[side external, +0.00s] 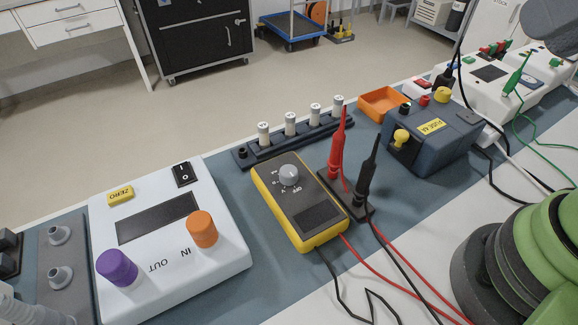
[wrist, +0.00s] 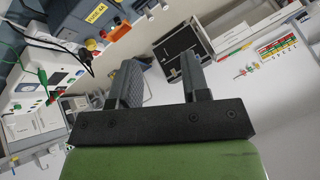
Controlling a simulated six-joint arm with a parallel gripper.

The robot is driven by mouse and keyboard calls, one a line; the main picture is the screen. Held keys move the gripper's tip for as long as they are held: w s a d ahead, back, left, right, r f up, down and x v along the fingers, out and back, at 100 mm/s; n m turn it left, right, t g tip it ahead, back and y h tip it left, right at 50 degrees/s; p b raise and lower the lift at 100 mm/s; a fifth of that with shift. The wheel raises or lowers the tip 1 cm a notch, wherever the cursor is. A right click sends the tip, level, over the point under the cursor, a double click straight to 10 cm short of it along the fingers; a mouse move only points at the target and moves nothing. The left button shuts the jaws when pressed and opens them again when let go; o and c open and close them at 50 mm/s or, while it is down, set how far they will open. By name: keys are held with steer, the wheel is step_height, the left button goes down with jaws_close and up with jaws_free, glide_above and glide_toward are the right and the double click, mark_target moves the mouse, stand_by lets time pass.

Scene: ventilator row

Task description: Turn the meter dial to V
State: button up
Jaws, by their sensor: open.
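The meter (side external: 300,203) is a yellow-edged box with a dark face, lying on the blue-grey bench mat in the side external view. Its grey round dial (side external: 289,175) sits on the upper half of the face, with small white marks around it, "OFF" and "V" among them. I cannot tell for sure which mark the dial points to. My gripper (wrist: 160,75) shows in the wrist view, open and empty, with its two dark fingers apart. It faces out over the room, away from the meter, which is not in the wrist view. In the side view only my green arm shows, at the right.
A red probe (side external: 336,150) and a black probe (side external: 368,172) stand upright beside the meter, their leads crossing the bench front. A white IN/OUT box (side external: 165,255) stands left. A fuse rack (side external: 290,140) lies behind. A blue-grey box (side external: 432,138) and orange tray (side external: 383,103) stand right.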

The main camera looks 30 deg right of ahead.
steer(key=shift+o, duration=1.3)
steer(key=n+g+h, duration=0.2)
steer(key=n+g, duration=0.6)
steer(key=n, duration=1.6)
glide_above(288, 170)
step_height(288, 170, down, 16)
steer(key=shift+w+f, duration=0.2)
steer(key=shift+f, duration=0.5)
steer(key=f, duration=0.9)
steer(key=shift+s, duration=0.2)
